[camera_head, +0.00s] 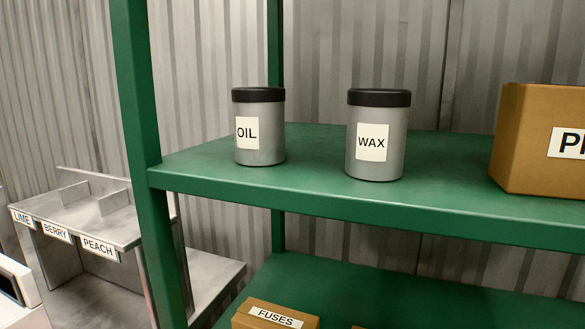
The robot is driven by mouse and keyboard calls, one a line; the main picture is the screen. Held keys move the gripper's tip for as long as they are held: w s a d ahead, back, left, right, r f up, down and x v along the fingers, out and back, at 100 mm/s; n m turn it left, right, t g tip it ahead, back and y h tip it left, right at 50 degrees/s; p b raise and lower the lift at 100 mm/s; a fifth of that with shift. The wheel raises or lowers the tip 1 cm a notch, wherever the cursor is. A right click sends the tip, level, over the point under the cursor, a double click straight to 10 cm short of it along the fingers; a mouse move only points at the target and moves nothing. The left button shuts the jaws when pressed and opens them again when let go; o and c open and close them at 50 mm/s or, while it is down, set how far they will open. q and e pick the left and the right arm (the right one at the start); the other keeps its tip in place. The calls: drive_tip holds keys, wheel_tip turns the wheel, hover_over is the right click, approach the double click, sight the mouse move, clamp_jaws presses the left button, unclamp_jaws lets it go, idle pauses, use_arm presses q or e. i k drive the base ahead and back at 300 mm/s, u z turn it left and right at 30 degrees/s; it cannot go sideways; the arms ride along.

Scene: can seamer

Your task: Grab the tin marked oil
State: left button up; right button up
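The tin marked OIL (262,141) is a grey cylinder with a black lid and a white label. It stands upright on the green shelf (310,192), near the shelf's left end and to the right of the front post. A similar grey tin marked WAX (389,153) stands upright to its right, with a clear gap between them. Neither of my grippers shows in the head view, so I cannot see where they are relative to the tin.
A green post (149,170) rises at the shelf's left front corner. A cardboard box (530,164) stands at the shelf's right. A box marked FUSES (271,317) is on the lower shelf. A metal stand (85,218) labelled LIME, BERRY and PEACH is at the left.

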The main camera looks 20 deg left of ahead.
sight(258, 113)
drive_tip(key=z, duration=1.8)
drive_tip(key=k, duration=1.65)
drive_tip(key=u, duration=2.45)
